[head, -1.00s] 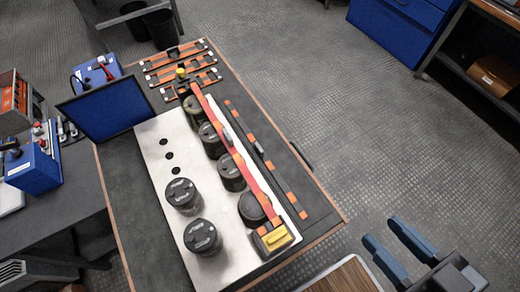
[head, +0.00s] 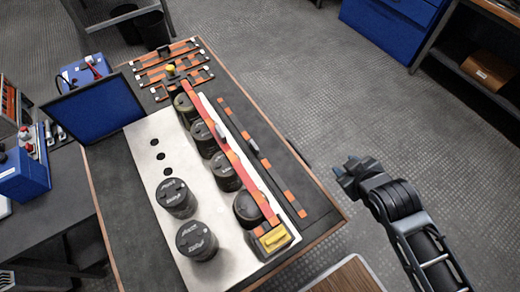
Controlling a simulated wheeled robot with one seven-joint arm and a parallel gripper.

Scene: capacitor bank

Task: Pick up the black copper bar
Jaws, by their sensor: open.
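A long thin bar with black stretches and orange patches (head: 274,175) lies on the dark table (head: 120,200), along the right side of the white plate. A small dark grip stands near its middle. It matches the black copper bar best, though shorter black-and-orange bars (head: 172,62) lie at the table's far end. My gripper (head: 344,170) is over the floor, just right of the table's edge, apart from the bar and holding nothing. Its fingers look foreshortened, and the gap between them is hard to see.
A red bar (head: 228,150) spans a row of black capacitors on the white plate (head: 150,180), with a yellow-topped block (head: 274,238) at its near end. Two more capacitors (head: 176,198) stand left. A blue screen (head: 95,110) stands at the left edge.

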